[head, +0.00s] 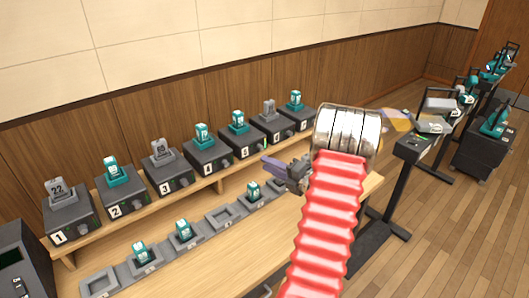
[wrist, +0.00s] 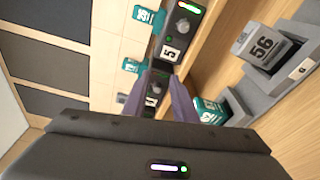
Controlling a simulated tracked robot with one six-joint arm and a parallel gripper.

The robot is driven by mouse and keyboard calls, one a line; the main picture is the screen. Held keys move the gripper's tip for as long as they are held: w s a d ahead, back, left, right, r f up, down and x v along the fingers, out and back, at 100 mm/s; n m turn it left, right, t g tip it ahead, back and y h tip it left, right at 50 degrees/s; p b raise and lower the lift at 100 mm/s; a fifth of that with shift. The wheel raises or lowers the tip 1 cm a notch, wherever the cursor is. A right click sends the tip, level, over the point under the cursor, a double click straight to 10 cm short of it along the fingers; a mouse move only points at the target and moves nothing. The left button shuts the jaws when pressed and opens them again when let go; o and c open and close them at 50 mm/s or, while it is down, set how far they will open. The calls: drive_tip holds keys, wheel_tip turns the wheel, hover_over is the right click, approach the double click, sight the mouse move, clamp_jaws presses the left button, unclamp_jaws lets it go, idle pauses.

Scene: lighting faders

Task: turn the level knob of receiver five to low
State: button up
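Receiver five (head: 232,149), a dark box with a "5" label and a teal pack on top, stands on the raised shelf in the head view. In the wrist view receiver five (wrist: 164,40) is at upper centre. My gripper (head: 270,163) is in front of the receiver row near five and six, apart from the knob. In the wrist view my gripper (wrist: 157,95) is open and empty, its purple-grey fingers framing receiver four's front.
Receiver four (wrist: 150,88) with its own knob is beside five; several similar receivers line the shelf. Below them a charger strip (head: 217,217) holds some teal packs and empty bays. A grey "56" pack (wrist: 262,48) sits there.

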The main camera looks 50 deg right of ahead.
sight(262, 149)
drive_tip(key=s+d+f+m+h, duration=0.2)
drive_tip(key=s+d+m+h, duration=0.1)
drive_tip(key=d, duration=0.3)
drive_tip(key=shift+s+f+m, duration=0.4)
drive_tip(key=shift+s+m, duration=0.2)
drive_tip(key=shift+s, duration=0.15)
drive_tip(key=shift+w, duration=0.1)
drive_tip(key=x, duration=1.3)
drive_tip(key=shift+w+r, duration=0.1)
drive_tip(key=shift+w, duration=0.25)
clamp_jaws()
